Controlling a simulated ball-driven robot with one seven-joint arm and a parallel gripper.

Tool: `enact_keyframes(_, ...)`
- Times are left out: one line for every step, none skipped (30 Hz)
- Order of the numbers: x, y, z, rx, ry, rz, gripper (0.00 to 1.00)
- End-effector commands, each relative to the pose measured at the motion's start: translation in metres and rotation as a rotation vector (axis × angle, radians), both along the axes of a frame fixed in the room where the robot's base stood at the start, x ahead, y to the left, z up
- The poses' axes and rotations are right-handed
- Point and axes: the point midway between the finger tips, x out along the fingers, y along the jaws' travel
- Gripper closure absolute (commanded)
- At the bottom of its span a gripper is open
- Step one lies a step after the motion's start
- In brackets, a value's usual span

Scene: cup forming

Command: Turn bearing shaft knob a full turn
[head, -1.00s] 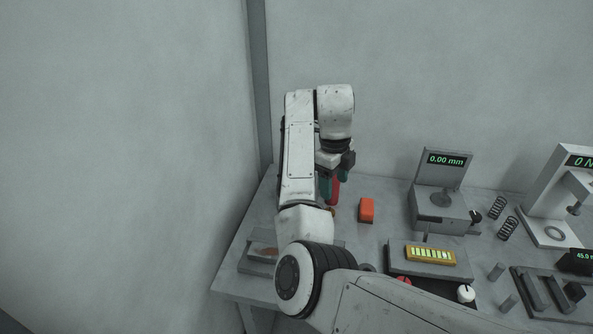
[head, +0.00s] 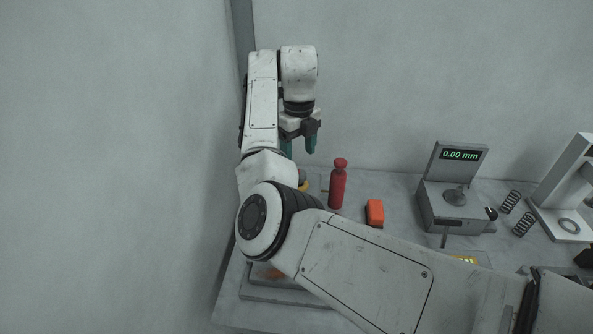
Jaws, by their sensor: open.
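My gripper (head: 299,153) points down with its two teal fingers apart and nothing between them. It hangs above the back left of the bench, up and to the left of a red bottle. I cannot pick out the bearing shaft knob for certain. A small yellowish round part (head: 303,185) shows below the gripper beside my arm, mostly hidden by the arm. A thin dark piece shows to its right, near the bottle, but is too small to make out.
The red bottle (head: 338,187) stands upright, with an orange block (head: 375,213) to its right. A gauge reading 0.00 mm (head: 455,190), springs (head: 523,222) and a white press stand (head: 575,190) are farther right. My arm covers much of the front bench and a grey plate (head: 275,297).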

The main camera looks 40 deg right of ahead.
Motion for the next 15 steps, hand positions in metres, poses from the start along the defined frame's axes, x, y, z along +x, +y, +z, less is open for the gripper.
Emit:
enact_keyframes(-0.001, 0.000, -0.010, 0.002, 0.005, 0.001, 0.33)
enact_keyframes(-0.001, 0.001, -0.016, 0.003, 0.005, 0.001, 0.33)
enact_keyframes(-0.001, 0.001, -0.024, 0.001, 0.004, 0.002, 0.33)
enact_keyframes(-0.001, 0.001, -0.029, 0.002, 0.006, 0.002, 0.33)
enact_keyframes(-0.001, 0.001, -0.035, 0.002, 0.005, 0.002, 0.33)
enact_keyframes(-0.001, 0.000, -0.041, 0.000, 0.004, 0.002, 0.33)
enact_keyframes(-0.001, 0.001, -0.046, 0.001, 0.004, 0.002, 0.33)
enact_keyframes(-0.001, 0.001, -0.051, 0.001, 0.003, 0.002, 0.33)
enact_keyframes(-0.001, 0.001, -0.057, 0.001, 0.003, 0.002, 0.33)
enact_keyframes(-0.001, 0.001, -0.061, 0.002, 0.004, 0.002, 0.33)
enact_keyframes(-0.001, 0.001, -0.064, 0.001, 0.003, 0.002, 0.33)
enact_keyframes(0.000, 0.000, -0.068, 0.001, 0.002, 0.001, 0.33)
enact_keyframes(-0.001, 0.000, -0.071, 0.001, 0.002, 0.001, 0.33)
enact_keyframes(-0.001, 0.000, -0.073, 0.001, 0.002, 0.001, 0.33)
enact_keyframes(-0.001, 0.000, -0.076, 0.001, 0.002, 0.001, 0.33)
